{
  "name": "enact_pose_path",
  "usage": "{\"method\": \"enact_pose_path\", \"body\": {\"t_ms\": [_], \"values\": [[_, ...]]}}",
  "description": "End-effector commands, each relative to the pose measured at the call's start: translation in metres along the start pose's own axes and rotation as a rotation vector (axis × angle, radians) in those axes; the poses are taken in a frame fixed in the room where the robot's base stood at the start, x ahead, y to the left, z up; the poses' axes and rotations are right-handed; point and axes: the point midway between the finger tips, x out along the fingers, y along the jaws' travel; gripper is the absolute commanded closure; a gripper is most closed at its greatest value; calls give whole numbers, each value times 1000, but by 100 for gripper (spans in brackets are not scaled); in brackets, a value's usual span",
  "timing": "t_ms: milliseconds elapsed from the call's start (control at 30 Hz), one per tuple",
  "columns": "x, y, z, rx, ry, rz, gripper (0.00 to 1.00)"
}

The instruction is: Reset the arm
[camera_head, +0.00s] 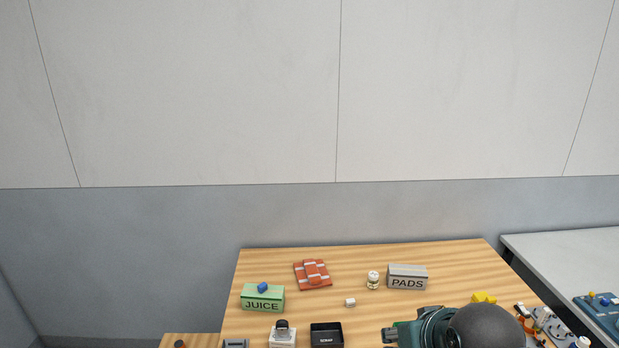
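Part of my arm (487,327) shows at the bottom right, with a dark rounded cover and a teal ring over the wooden table (345,262). I cannot make out the fingers of my gripper in this view. Whether it holds anything is hidden.
The table holds a green JUICE box (263,299) with a blue piece on top, a folded orange vest (313,274), a grey PADS box (407,277), a small jar (373,280) and a black tray (327,335). Small items crowd the right edge. A grey side table (565,255) stands right.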

Motion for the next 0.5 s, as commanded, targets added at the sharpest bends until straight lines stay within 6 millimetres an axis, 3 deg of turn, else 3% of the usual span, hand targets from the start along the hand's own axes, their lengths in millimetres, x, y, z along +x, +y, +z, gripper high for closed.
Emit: {"method": "enact_pose_path", "body": {"t_ms": [200, 500], "values": [[33, 0, 24, 0, 0, 0, 66], [60, 0, 43, 0, 0, 0, 66]]}}
